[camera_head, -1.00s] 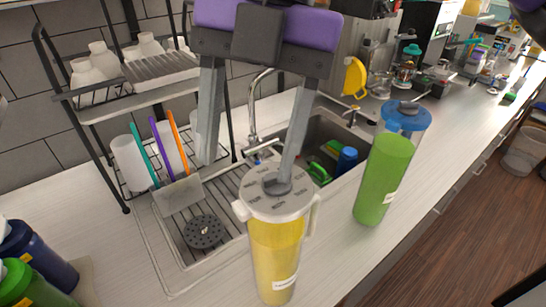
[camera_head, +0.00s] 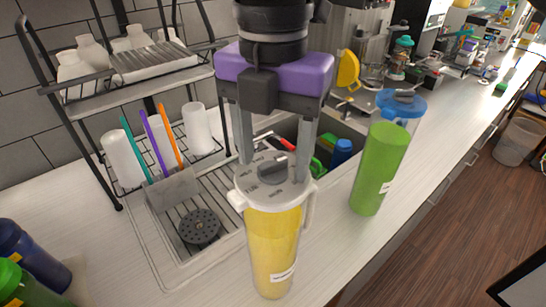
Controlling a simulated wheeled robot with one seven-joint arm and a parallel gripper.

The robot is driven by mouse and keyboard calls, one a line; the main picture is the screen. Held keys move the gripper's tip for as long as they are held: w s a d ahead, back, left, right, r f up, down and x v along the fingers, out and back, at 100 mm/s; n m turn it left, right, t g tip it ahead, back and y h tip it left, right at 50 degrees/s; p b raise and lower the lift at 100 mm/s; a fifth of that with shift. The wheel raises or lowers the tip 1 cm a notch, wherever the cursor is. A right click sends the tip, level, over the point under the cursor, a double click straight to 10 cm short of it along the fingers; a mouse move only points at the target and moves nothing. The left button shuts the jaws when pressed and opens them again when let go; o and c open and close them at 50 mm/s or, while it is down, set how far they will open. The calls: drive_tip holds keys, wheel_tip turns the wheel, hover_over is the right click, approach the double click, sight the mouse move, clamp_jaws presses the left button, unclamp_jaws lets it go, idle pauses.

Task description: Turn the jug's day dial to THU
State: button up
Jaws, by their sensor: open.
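The jug (camera_head: 273,245) stands upright on the counter, with yellow liquid inside and a white label low on its front. Its grey-white lid carries the day dial (camera_head: 273,169), a dark grey raised knob with small dark markings around it. I cannot tell whether the fingers touch the knob. Nothing is held.
A green tumbler (camera_head: 380,170) and a blue-lidded jug (camera_head: 402,105) stand close on the right. A dish rack (camera_head: 122,205) and the sink with a drain tray (camera_head: 185,250) lie behind and left. Dark blue and green bottles (camera_head: 28,250) stand at lower left.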

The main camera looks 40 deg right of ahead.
drive_tip(key=shift+f, duration=0.1)
clamp_jaws()
idle(0.3)
drive_tip(key=shift+f+b, duration=0.1)
drive_tip(key=shift+b, duration=0.2)
